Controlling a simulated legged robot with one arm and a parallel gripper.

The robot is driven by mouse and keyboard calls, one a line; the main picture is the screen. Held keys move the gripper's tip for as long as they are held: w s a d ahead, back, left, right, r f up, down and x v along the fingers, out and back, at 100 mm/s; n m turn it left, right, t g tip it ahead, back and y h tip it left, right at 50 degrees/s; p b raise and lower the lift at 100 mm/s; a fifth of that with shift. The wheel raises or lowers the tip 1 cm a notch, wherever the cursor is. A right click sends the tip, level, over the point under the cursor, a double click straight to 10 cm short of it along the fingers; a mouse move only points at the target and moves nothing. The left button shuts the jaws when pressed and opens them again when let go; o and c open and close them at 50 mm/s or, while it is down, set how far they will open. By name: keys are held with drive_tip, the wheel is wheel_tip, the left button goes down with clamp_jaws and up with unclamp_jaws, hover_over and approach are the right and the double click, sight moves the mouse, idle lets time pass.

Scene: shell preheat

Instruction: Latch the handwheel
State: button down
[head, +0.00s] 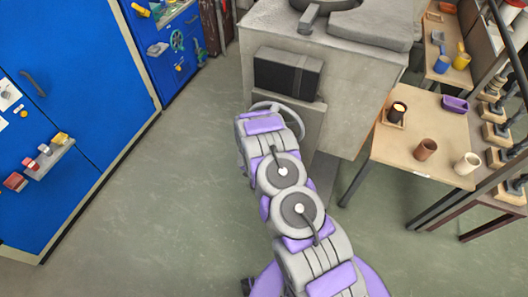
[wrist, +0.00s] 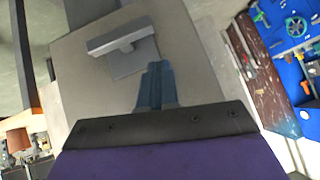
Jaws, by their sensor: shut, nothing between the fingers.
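The handwheel shows in the head view as a thin grey rim (head: 291,112) at the front of the grey furnace-like block (head: 330,130). My purple and grey arm covers most of the wheel, including its hub. My gripper is hidden behind my arm in the head view. In the wrist view my gripper (wrist: 157,66) has its two dark blue fingers together, with nothing between them. Just beyond the fingertips is a grey T-shaped piece (wrist: 122,42) on a flat grey face. I cannot tell whether the fingers touch anything. No latch can be clearly made out.
A dark box (head: 287,73) sits on the block above the wheel. A wooden table (head: 415,160) with cups stands at the right. Blue cabinets (head: 75,80) line the left. The green floor at left is clear.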

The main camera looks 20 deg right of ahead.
drive_tip(key=v, duration=0.6)
drive_tip(key=shift+a+r, duration=0.15)
drive_tip(key=shift+a, duration=0.2)
drive_tip(key=shift+w+d, duration=0.1)
drive_tip(key=shift+d, duration=0.15)
drive_tip(key=shift+r, duration=0.1)
